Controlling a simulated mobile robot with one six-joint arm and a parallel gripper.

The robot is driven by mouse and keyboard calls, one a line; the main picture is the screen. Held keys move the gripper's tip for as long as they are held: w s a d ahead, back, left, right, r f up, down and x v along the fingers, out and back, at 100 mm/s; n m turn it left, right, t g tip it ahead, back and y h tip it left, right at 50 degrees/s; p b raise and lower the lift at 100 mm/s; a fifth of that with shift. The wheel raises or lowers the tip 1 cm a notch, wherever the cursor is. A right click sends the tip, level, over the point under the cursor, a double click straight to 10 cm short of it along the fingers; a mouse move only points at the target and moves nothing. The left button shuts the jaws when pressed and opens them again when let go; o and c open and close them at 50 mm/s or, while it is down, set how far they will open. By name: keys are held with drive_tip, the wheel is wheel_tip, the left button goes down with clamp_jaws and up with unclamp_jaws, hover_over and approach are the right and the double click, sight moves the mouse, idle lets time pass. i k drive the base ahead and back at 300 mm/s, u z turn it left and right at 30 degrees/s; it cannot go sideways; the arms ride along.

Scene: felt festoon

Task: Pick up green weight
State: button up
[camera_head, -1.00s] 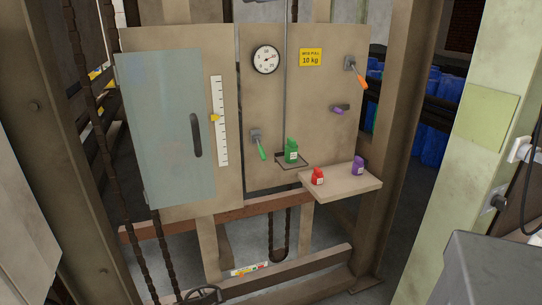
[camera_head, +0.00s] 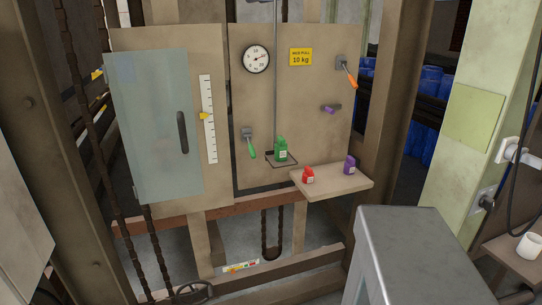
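The green weight (camera_head: 281,149) stands upright on a small dark hanging tray (camera_head: 291,160) in front of the beige panel. A thin rod runs up from the tray. A red weight (camera_head: 308,174) and a purple weight (camera_head: 350,164) stand on the beige shelf (camera_head: 333,186) to the right of and below the tray. My gripper is not in view.
The panel holds a dial gauge (camera_head: 256,59), a yellow sign (camera_head: 301,57), a green-handled lever (camera_head: 250,144), an orange-handled lever (camera_head: 348,74) and a purple knob (camera_head: 329,109). A grey metal box (camera_head: 415,250) fills the lower right foreground. A white cup (camera_head: 530,245) stands at far right.

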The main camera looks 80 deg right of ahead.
sight(281, 148)
drive_tip(key=u, duration=0.2)
drive_tip(key=k, duration=0.75)
drive_tip(key=z, duration=0.65)
drive_tip(key=k, duration=0.9)
drive_tip(key=z, duration=0.2)
drive_tip(key=i, duration=0.3)
drive_tip(key=u, duration=0.1)
